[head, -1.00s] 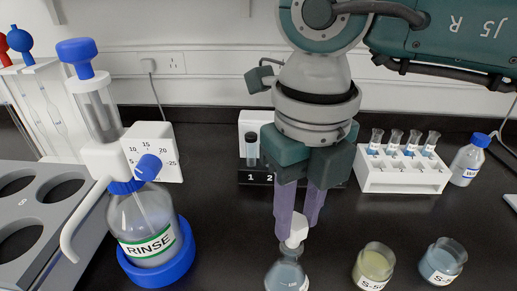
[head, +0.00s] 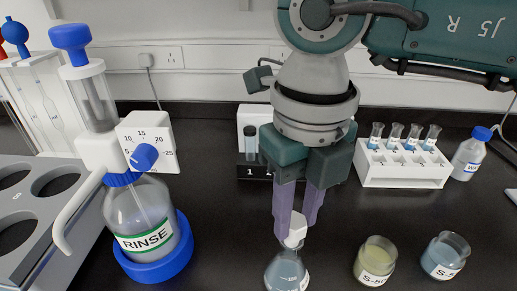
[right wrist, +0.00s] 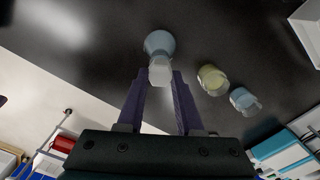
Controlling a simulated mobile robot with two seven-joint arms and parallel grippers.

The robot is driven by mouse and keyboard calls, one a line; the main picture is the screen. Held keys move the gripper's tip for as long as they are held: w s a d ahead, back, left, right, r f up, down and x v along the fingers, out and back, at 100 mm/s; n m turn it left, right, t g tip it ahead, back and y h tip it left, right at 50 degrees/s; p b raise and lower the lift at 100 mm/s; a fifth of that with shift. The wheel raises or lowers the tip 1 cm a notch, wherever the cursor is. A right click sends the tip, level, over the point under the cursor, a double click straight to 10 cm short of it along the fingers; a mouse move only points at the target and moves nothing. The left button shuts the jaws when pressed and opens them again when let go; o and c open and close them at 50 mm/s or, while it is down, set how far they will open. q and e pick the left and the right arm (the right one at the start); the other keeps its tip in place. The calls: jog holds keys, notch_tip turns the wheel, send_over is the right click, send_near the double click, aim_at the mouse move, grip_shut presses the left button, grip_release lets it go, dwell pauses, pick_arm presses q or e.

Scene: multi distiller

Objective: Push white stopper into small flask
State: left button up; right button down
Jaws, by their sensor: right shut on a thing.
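The white stopper (head: 296,228) is between the purple fingertips of my right gripper (head: 293,222), which is shut on it. The small flask (head: 287,271) stands on the black bench directly below, holding bluish liquid. The stopper sits at the flask's mouth; how deep it is in the neck cannot be told. In the right wrist view the stopper (right wrist: 160,70) shows between the fingertips, with the flask (right wrist: 159,43) just beyond it. The flask's lower edge is near the bottom of the head view. My left gripper is not in view.
Two small jars, one yellowish (head: 376,260) and one bluish (head: 444,255), stand right of the flask. A RINSE bottle dispenser (head: 140,215) stands left in a blue ring. A white vial rack (head: 403,166) and a blue-capped bottle (head: 470,155) are behind right.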

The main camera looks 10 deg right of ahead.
jog(key=shift+f+b, duration=0.6)
jog(key=shift+f, duration=0.1)
jog(key=shift+c, duration=2.4)
grip_release()
notch_tip(320, 180, up, 10)
jog(key=shift+b, duration=0.35)
